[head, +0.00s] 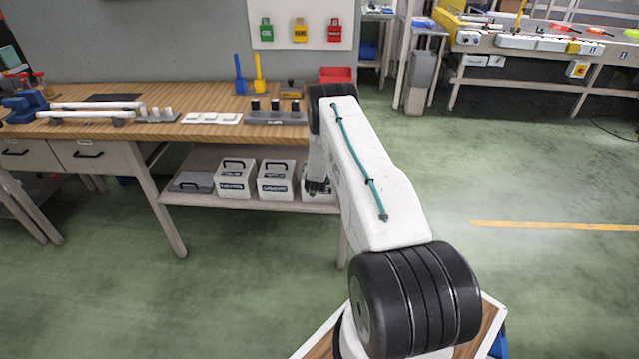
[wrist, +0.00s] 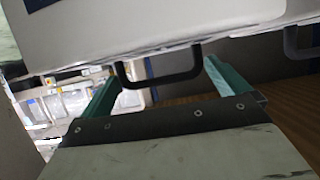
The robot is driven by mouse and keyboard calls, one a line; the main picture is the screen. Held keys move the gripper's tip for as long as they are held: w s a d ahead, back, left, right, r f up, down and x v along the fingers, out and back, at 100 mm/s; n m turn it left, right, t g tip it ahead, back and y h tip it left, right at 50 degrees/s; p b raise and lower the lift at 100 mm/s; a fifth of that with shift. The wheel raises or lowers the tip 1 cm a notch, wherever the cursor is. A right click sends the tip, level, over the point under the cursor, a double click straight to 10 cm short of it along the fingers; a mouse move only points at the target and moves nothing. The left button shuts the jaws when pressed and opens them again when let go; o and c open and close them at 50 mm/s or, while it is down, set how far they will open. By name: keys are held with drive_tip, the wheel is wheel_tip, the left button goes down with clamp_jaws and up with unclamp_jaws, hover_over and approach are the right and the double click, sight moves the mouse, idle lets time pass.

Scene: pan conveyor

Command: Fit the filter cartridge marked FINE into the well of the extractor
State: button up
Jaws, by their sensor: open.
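White boxes with black handles and dark labels stand on the shelf under the bench in the head view, one at the left (head: 235,180) and one in the middle (head: 277,181). The label text is too small to read, so I cannot tell which is marked FINE. My gripper (head: 317,187) is low beside a further pale box, partly hidden by my arm. In the wrist view my gripper (wrist: 161,75) is open, its two green fingers on either side of a black handle (wrist: 165,82) on a pale body (wrist: 150,30). I cannot make out the extractor's well.
A flat grey case (head: 191,181) lies left of the boxes on the shelf (head: 185,202). The wooden bench (head: 210,104) above carries blocks and tools. A second black handle (wrist: 300,45) shows at the right in the wrist view.

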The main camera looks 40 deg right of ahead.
drive_tip(key=x, duration=0.3)
drive_tip(key=shift+w+d, duration=0.1)
drive_tip(key=c, duration=1.7)
drive_tip(key=shift+c, duration=0.2)
drive_tip(key=shift+r, duration=0.1)
